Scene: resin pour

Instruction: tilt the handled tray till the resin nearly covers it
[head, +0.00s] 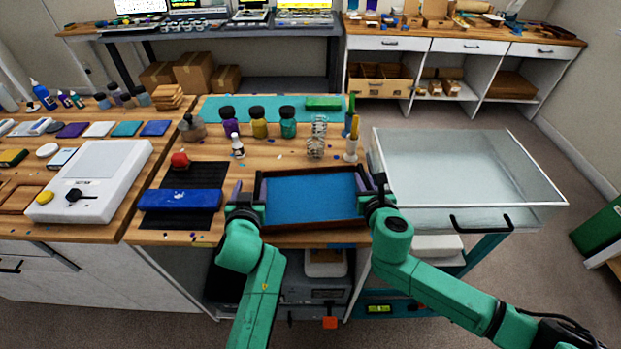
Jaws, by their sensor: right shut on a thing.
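The handled tray (312,226) has a dark rim and lies near the front edge of the middle table. Blue resin (310,196) shows across its floor from side to side; I cannot tell whether any thin strip is bare. I see no clear tilt. My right gripper (377,194) is at the tray's right end, shut on its handle. My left gripper (246,203) is at the left end, beside or around the handle there; its fingers are too small and dark to tell whether they are closed.
Pigment bottles (259,123) stand behind the tray. A large clear-walled bin (465,170) stands close on the right.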

